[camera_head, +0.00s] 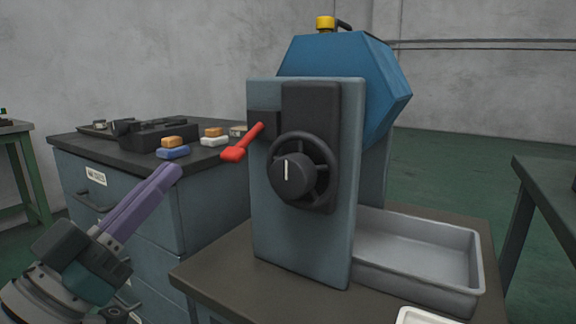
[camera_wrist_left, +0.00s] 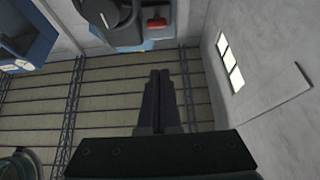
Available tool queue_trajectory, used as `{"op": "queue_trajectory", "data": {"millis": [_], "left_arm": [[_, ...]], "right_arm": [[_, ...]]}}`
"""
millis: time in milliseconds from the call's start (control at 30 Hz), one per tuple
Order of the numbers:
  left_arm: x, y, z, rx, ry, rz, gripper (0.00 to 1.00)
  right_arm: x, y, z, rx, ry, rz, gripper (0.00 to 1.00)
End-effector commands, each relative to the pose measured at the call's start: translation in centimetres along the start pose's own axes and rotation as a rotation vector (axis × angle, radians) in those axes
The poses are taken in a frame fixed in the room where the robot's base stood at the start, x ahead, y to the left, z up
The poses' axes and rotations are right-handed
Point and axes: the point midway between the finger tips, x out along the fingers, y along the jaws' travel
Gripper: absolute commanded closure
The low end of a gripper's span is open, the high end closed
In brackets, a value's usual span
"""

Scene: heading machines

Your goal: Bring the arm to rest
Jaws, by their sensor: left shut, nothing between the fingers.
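My left gripper (camera_head: 172,172) comes in from the lower left in the head view, its purple fingers together and pointing up and right. It is shut and empty, apart from the machine, in front of the blue drawer cabinet in the picture. In the left wrist view the shut fingers (camera_wrist_left: 158,82) point toward the machine's underside in the picture, with the red lever (camera_wrist_left: 156,23) beyond them. My right gripper does not show in either view.
The blue heading machine (camera_head: 262,225) with a red lever (camera_head: 242,142) and black handwheel (camera_head: 291,178) stands on a table (camera_head: 215,275). A grey tray (camera_head: 462,292) sits at its right. A drawer cabinet (camera_head: 165,215) with blocks on top stands behind at left.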

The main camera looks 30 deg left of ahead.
Motion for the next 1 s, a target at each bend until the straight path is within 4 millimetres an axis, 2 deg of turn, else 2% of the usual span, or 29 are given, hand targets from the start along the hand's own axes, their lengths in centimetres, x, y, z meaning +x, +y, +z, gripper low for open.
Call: {"op": "queue_trajectory", "data": {"millis": [367, 467, 567, 667, 767, 867, 1000], "left_arm": [[0.0, 0.0, 0.0, 0.0, -0.001, 0.0, 1.0], [0.5, 0.2, -0.2, -0.001, -0.026, -0.004, 1.0], [1.6, 0.8, -0.5, -0.004, -0.126, -0.016, 1.0], [2.8, 2.1, -0.8, -0.005, -0.304, -0.034, 1.0], [3.1, 3.8, -1.0, 0.002, -0.527, -0.044, 1.0], [2.2, 5.5, -1.6, 0.011, -0.755, -0.044, 1.0], [-0.4, 7.9, -4.0, 0.031, -1.07, -0.026, 1.0]], "right_arm": [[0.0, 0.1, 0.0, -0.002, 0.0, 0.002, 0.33], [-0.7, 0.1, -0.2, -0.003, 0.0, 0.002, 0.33], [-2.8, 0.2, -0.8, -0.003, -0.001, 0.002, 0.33], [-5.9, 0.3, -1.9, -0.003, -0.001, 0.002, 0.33], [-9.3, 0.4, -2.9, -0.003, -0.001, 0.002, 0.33], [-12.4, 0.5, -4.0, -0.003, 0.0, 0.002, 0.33], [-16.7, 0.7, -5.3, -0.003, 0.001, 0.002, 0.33]]}}
